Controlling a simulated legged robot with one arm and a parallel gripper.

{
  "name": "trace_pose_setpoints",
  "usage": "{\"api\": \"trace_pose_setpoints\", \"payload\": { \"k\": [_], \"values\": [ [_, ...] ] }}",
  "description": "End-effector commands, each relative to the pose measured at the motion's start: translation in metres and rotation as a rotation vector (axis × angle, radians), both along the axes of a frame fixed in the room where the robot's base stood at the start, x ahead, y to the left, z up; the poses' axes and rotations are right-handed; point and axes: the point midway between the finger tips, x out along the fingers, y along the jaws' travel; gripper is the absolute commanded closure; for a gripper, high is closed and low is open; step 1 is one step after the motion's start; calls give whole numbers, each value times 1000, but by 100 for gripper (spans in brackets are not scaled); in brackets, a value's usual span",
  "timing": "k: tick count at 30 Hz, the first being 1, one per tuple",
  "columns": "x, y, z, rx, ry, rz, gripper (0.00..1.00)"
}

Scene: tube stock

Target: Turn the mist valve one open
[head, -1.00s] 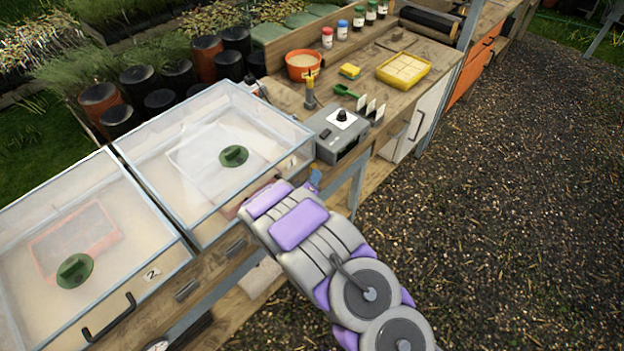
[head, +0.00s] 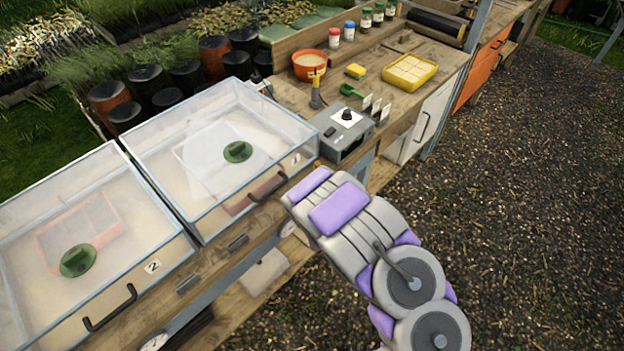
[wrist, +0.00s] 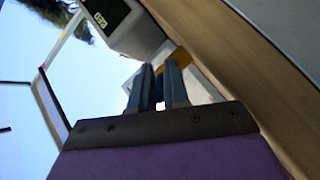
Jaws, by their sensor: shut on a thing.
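My gripper (wrist: 160,68) shows in the wrist view with its two dark blue fingers close together. A yellow-orange piece (wrist: 181,57) is at the fingertips, partly hidden by the right finger; I take it for the handle of mist valve one. The fingers are shut on it, though the grip itself is mostly hidden. In the head view, a small orange bit (head: 318,163) shows at the bench's front edge, just beyond my arm's end. My fingers are hidden there behind my own arm. Which way the valve is turned cannot be told.
A grey control box (head: 343,132) with a black knob stands close by on the bench. To its left are two clear-lidded trays, numbered 1 (head: 215,238) and 2 (head: 150,292), with green knobs and black handles. Gravel ground (head: 510,200) to the right is clear.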

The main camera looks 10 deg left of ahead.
Motion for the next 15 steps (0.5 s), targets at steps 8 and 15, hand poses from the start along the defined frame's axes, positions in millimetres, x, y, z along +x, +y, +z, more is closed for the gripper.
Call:
{"api": "trace_pose_setpoints", "payload": {
  "k": [8,15],
  "values": [
    [7,-9,-2,-5,-2,186,100],
    [11,-12,-2,-5,-1,311,100]
  ]
}}
